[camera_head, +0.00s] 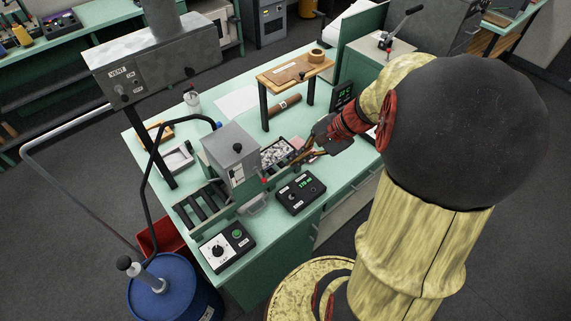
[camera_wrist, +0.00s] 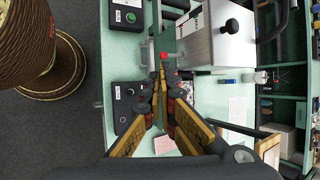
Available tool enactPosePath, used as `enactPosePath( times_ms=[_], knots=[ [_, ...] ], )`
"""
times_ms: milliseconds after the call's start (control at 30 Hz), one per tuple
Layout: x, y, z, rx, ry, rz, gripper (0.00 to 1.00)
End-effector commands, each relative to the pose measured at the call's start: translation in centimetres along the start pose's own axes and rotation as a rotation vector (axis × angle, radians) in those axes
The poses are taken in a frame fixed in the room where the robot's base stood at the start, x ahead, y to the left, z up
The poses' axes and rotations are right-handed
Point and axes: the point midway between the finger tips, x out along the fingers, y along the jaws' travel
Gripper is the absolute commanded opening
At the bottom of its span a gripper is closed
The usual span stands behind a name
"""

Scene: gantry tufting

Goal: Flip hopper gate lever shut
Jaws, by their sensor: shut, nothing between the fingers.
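A small red knob (camera_head: 264,180), likely the gate lever's end, sits low at the box's right side. The wrist view shows the red knob (camera_wrist: 164,56) beside the hopper box (camera_wrist: 208,42). My gripper (camera_head: 295,160) reaches in from the right and is shut and empty. In the wrist view the fingertips of my gripper (camera_wrist: 160,76) are just short of the red knob; I cannot tell whether they touch. The lever's shaft is hard to make out.
A tray of pale pieces (camera_head: 277,152) lies behind the fingers. A raised wooden shelf (camera_head: 283,76) and hood (camera_head: 150,72) stand behind.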

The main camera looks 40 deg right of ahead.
Motion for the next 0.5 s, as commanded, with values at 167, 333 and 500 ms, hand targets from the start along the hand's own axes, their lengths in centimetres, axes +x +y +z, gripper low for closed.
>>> enactPosePath(
  times_ms=[167, 333, 500],
  knots=[
    [-2.3, 0.4, -0.1, 0.001, 0.001, -0.001, 0.0],
    [-3.0, 0.5, 0.0, 0.0, -0.001, 0.001, 0.0],
    [-3.0, 0.6, 0.0, 0.0, -0.001, 0.001, 0.0]
  ],
)
